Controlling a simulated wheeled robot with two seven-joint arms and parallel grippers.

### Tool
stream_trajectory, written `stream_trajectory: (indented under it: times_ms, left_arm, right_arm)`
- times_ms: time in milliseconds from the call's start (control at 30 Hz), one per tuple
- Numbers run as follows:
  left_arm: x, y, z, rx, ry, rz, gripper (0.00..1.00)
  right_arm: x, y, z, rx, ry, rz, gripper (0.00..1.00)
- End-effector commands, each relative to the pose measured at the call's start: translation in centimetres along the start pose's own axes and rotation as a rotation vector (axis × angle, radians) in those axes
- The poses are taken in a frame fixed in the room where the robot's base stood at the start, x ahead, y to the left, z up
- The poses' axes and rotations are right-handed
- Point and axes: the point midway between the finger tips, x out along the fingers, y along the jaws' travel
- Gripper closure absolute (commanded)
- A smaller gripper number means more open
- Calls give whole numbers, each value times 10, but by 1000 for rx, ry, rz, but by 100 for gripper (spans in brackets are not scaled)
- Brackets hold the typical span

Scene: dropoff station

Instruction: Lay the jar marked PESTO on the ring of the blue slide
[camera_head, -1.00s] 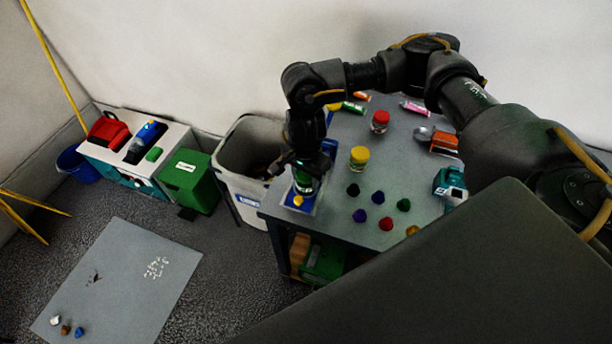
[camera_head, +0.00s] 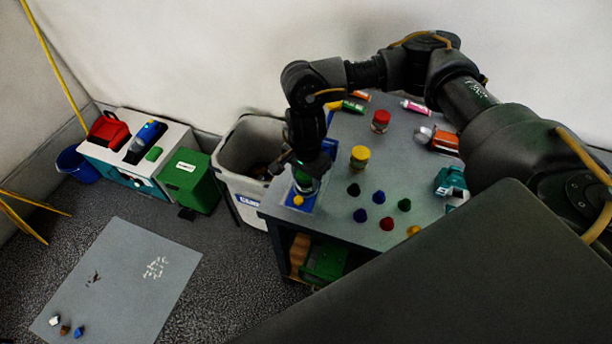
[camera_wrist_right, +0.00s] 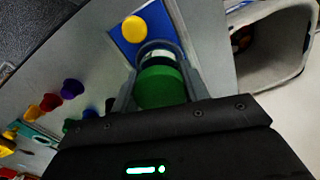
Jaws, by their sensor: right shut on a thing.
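My right gripper (camera_head: 306,178) is shut on a jar with a green lid (camera_wrist_right: 160,86). The jar is over the blue slide (camera_head: 291,206) at the table's front left corner. Its label is not readable, so I cannot read PESTO. In the right wrist view the gripper's fingers (camera_wrist_right: 160,75) flank the green lid, and the blue slide (camera_wrist_right: 120,46) with its yellow knob (camera_wrist_right: 134,29) lies just beyond. The ring is mostly hidden under the jar and gripper; I cannot tell whether the jar touches it. My left gripper is not in view.
A yellow-lidded jar (camera_head: 359,158) and a red-lidded jar (camera_head: 380,121) stand on the table (camera_head: 335,215). Several coloured pegs stand right of the slide. A grey bin (camera_head: 231,187) stands close left of the table. A teal tool (camera_head: 450,182) lies at the right.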

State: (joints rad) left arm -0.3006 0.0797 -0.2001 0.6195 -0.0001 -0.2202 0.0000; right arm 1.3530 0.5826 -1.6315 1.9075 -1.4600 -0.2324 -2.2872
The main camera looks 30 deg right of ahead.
Motion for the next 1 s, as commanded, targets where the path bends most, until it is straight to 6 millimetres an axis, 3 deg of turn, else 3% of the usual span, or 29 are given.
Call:
stream_trajectory:
  times_ms: [267, 300, 500, 800, 1000]
  left_arm:
    - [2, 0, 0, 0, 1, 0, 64]
    - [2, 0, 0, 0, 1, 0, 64]
    - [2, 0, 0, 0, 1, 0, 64]
    - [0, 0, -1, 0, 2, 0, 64]
    - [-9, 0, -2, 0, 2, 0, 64]
  right_arm:
    - [0, 0, 0, 0, 0, 0, 79]
    - [0, 0, 0, 0, 0, 0, 54]
    - [0, 0, 0, 0, 0, 0, 30]
    - [-1, 0, 0, 0, 0, 1, 30]
    - [-14, 0, 0, 0, 0, 0, 30]
